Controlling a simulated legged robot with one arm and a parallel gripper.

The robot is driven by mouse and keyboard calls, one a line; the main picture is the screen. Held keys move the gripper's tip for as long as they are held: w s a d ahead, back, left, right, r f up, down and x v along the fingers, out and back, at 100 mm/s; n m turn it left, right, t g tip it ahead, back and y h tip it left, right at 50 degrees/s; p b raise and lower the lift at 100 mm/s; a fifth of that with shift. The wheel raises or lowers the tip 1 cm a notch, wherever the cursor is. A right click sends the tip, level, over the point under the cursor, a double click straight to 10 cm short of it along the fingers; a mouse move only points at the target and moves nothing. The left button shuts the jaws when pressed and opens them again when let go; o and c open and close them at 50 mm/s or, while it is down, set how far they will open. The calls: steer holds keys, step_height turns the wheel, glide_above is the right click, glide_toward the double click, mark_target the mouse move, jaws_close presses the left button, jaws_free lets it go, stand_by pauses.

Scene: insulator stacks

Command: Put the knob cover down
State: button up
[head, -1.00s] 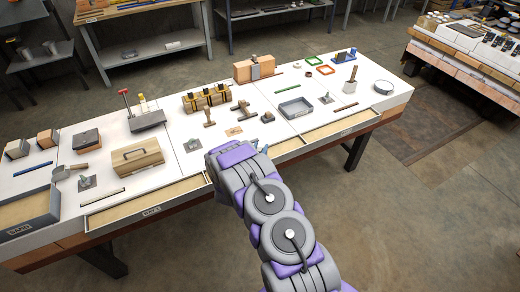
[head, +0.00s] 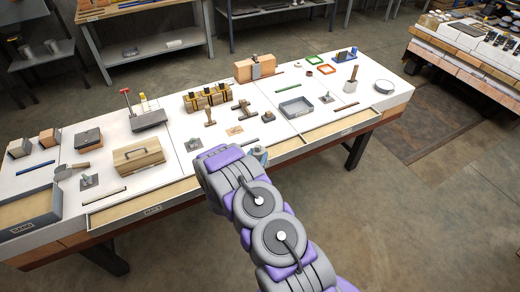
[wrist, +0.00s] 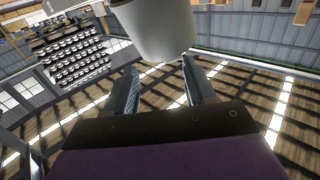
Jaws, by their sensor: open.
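In the wrist view my gripper (wrist: 160,68) is open, with its two grey fingers spread apart. A pale, round-sided object (wrist: 157,25) is in view past the fingertips, at the top of the picture. It may be the knob cover, but I cannot tell for sure. No object shows clamped between the fingers. In the head view my arm reaches to the front edge of the white bench (head: 215,172). A small blue-grey part of my gripper (head: 259,155) shows there, and the rest is hidden behind the arm.
Open drawers (head: 145,201) line the bench front. A grey tray (head: 296,107), a row of black-and-yellow pieces (head: 208,97) and hand tools (head: 210,114) lie beyond. Bare bench top shows between them.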

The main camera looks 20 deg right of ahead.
steer(key=p+v, duration=0.1)
steer(key=v, duration=0.6)
steer(key=shift+s+a, duration=0.1)
steer(key=shift+s, duration=0.05)
